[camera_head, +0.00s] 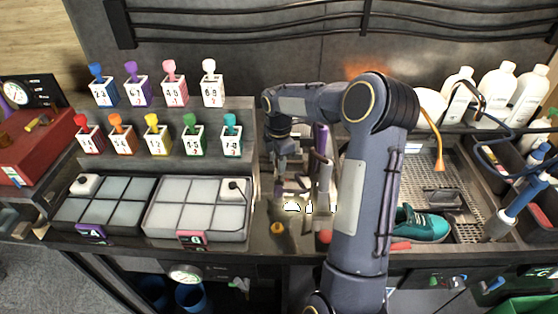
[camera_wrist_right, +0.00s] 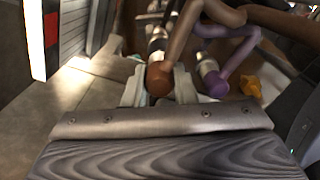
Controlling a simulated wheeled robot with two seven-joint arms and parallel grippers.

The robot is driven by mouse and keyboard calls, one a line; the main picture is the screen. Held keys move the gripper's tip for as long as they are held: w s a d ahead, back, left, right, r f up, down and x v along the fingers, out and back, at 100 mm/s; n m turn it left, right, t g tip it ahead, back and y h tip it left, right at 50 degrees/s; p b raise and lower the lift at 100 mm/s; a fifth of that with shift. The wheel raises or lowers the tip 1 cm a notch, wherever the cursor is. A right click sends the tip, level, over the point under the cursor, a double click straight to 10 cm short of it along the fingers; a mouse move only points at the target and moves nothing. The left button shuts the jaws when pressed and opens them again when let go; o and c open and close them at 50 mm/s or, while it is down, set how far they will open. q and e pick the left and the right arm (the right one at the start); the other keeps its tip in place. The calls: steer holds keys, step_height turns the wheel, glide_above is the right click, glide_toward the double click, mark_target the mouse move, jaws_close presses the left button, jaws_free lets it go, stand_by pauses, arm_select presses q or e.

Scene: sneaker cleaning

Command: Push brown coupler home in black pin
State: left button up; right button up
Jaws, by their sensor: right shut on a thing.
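A brown coupler (camera_wrist_right: 160,78) with a brown hose shows in the right wrist view. My right gripper (camera_wrist_right: 158,92) is shut on it, a pale finger on each side. In the head view my right gripper (camera_head: 280,178) points down at the bench, right of the grey compartment trays; the brown coupler cannot be made out there. A metal fitting (camera_wrist_right: 157,44) shows just beyond the coupler. The black pin cannot be made out, and the gap or contact between coupler and pin is hidden. My left gripper is not in view.
A purple coupler (camera_wrist_right: 215,85) with a purple hose sits close on the right in the wrist view, with a yellow part (camera_wrist_right: 250,88) beside it. A teal sneaker (camera_head: 420,226) lies right of my arm.

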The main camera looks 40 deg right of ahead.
steer(key=shift+f+b, duration=1.05)
steer(key=shift+f, duration=0.7)
steer(key=o, duration=1)
steer(key=shift+r, duration=0.1)
step_height(320, 180, up, 8)
steer(key=shift+f+b, duration=0.25)
steer(key=shift+b, duration=0.25)
steer(key=shift+r, duration=0.15)
